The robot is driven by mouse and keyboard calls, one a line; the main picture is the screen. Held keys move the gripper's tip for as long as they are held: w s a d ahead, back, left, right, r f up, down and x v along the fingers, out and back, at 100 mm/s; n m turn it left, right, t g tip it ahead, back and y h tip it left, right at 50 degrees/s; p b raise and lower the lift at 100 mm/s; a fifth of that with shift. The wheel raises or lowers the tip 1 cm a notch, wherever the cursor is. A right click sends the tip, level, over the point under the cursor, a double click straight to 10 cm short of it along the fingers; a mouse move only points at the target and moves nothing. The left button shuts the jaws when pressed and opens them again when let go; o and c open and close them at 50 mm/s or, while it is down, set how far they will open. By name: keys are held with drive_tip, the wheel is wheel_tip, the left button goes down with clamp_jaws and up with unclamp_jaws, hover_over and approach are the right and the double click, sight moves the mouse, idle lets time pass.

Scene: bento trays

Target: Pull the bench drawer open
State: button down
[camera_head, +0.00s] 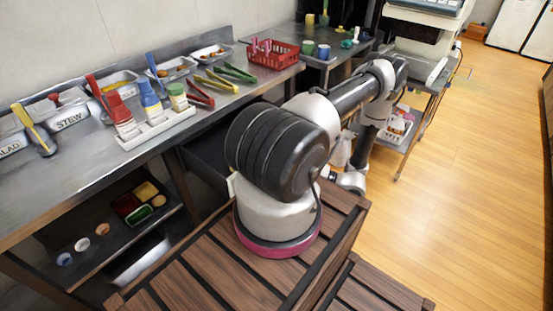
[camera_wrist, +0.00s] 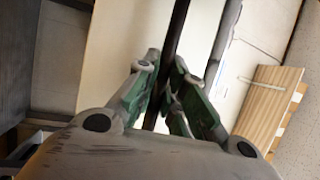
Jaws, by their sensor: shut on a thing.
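The bench drawer (camera_head: 205,158) is under the bench top, left of my arm's black shoulder. Its dark inside shows, so it appears to stand at least partly open. A small pale edge of its front shows beside my shoulder; the rest is hidden. In the wrist view, a pale panel (camera_wrist: 115,50), apparently the drawer front, lies behind a long dark bar handle (camera_wrist: 179,25). My gripper (camera_wrist: 165,78) has its green-padded fingers on both sides of the handle and is shut on it. In the head view my arm hides the fingers and the handle.
The steel bench top (camera_head: 95,180) carries labelled trays, a white bottle rack (camera_head: 155,130), several tongs and a red basket (camera_head: 273,54). A lower shelf (camera_head: 95,240) holds small bowls and food pieces. Open wooden floor (camera_head: 475,170) lies to the right.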

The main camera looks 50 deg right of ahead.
drive_tip(key=shift+s, duration=0.8)
drive_tip(key=c, duration=1.8)
unclamp_jaws()
drive_tip(key=shift+o, duration=0.2)
drive_tip(key=shift+d, duration=0.1)
drive_tip(key=v, duration=1.2)
